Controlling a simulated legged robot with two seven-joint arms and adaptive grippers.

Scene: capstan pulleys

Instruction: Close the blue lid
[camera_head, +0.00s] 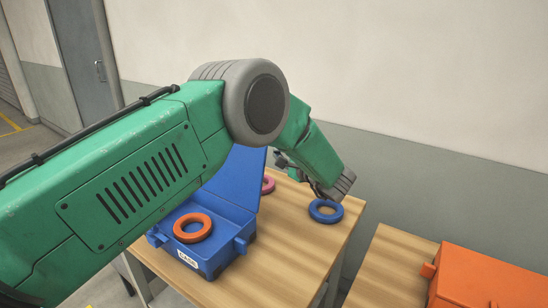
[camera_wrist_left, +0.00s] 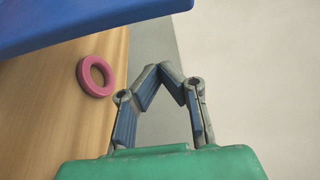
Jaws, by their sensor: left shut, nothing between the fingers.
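The blue case (camera_head: 222,258) sits on the wooden table with its blue lid (camera_head: 236,180) standing up, open, at the back. An orange ring (camera_head: 193,238) lies in the case. My left gripper (camera_head: 281,161) is behind and right of the lid's upper edge, partly hidden by my arm. In the left wrist view, the fingers of the gripper (camera_wrist_left: 160,68) are shut with nothing between them. The lid (camera_wrist_left: 70,20) crosses the top left there, apart from the fingers. My right gripper is not in view.
A pink ring (camera_head: 268,184) lies behind the lid, also seen in the wrist view (camera_wrist_left: 95,76). A blue ring (camera_head: 326,219) lies near the table's right edge, below my wrist. An orange case (camera_head: 490,275) sits on a second table (camera_head: 388,258). A wall stands behind.

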